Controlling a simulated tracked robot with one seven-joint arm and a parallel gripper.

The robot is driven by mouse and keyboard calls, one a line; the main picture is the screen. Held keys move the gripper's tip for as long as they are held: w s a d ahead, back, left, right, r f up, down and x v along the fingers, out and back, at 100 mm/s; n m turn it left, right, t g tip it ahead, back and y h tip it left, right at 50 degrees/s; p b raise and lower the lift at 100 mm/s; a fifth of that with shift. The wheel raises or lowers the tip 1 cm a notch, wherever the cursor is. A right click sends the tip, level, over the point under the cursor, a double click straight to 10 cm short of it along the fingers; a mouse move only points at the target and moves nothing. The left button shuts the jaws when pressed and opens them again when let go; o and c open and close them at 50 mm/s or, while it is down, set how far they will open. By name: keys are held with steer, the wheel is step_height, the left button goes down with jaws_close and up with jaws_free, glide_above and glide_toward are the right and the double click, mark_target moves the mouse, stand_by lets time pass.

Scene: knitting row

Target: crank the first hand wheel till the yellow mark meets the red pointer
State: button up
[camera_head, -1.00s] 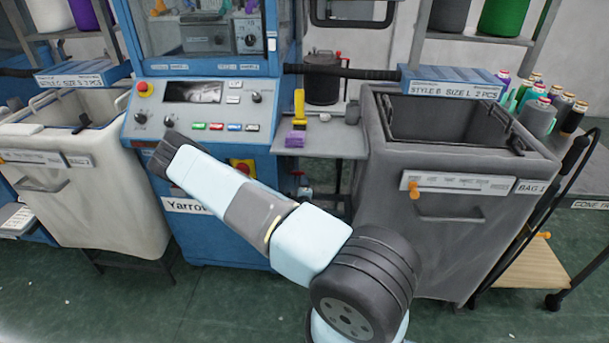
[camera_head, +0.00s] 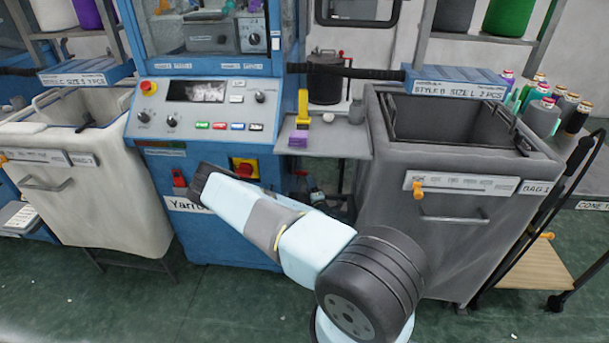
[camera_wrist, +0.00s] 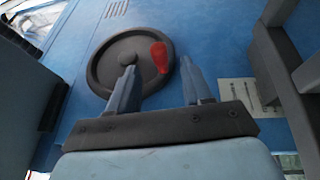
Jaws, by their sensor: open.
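In the wrist view a dark round hand wheel (camera_wrist: 112,82) with a central hub sits on a blue machine panel. A red piece (camera_wrist: 159,57) shows at the wheel's right side; I cannot tell if it is the pointer or a handle. I see no yellow mark on the wheel. My gripper (camera_wrist: 160,75) is open, its two fingers apart and empty. The left finger overlaps the wheel in the picture, and the right finger is just past its right edge; contact cannot be told. In the head view the wheel is not visible.
The blue knitting machine (camera_head: 160,105) stands ahead, with a yellow-backed red switch (camera_head: 244,168) above my arm. A white bag bin (camera_head: 85,200) stands left, a grey one (camera_head: 440,245) right. A small shelf (camera_head: 340,143) with tools lies between machine and grey bin.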

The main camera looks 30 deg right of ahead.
mark_target(304, 174)
steer(key=x, duration=0.7)
steer(key=shift+w+d, duration=0.1)
steer(key=shift+w, duration=0.25)
steer(key=shift+c, duration=0.2)
jaws_close()
